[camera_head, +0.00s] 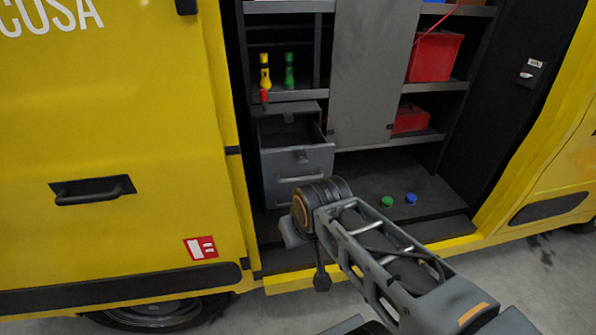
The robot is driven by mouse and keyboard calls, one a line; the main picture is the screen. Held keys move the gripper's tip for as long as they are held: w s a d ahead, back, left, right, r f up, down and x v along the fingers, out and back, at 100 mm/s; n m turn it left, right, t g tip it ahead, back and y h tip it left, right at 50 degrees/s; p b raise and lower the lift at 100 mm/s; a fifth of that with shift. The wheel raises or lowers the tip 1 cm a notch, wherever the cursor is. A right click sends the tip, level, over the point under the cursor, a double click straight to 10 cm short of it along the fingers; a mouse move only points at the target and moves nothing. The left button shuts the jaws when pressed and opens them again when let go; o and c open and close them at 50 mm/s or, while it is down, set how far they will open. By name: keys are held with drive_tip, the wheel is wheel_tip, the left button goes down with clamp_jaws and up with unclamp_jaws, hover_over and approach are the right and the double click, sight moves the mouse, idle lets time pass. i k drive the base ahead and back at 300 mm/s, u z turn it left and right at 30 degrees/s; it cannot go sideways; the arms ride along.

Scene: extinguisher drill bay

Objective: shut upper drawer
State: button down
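The upper drawer (304,159) is grey and stands pulled out of a grey drawer unit inside the yellow van. Its open top shows, and the inside looks empty from here. It has a small dark handle on its front. Below it is the lower drawer (291,184), which looks shut; my arm covers part of it. My arm reaches up from the bottom right, and its dark round joint shows just in front of and below the drawers. A dark end part (321,278) hangs below that joint. I cannot make out gripper fingers or anything held.
Yellow and green bottles (289,72) stand on the shelf above the drawers, with a small red item. A grey panel (372,75) stands right of the drawers. Red boxes (434,56) fill the right shelves. Green and blue caps (387,201) lie on the van floor.

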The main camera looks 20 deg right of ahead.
sight(289, 159)
drive_tip(key=u, duration=1.15)
drive_tip(key=i, duration=0.9)
drive_tip(key=z, duration=2.15)
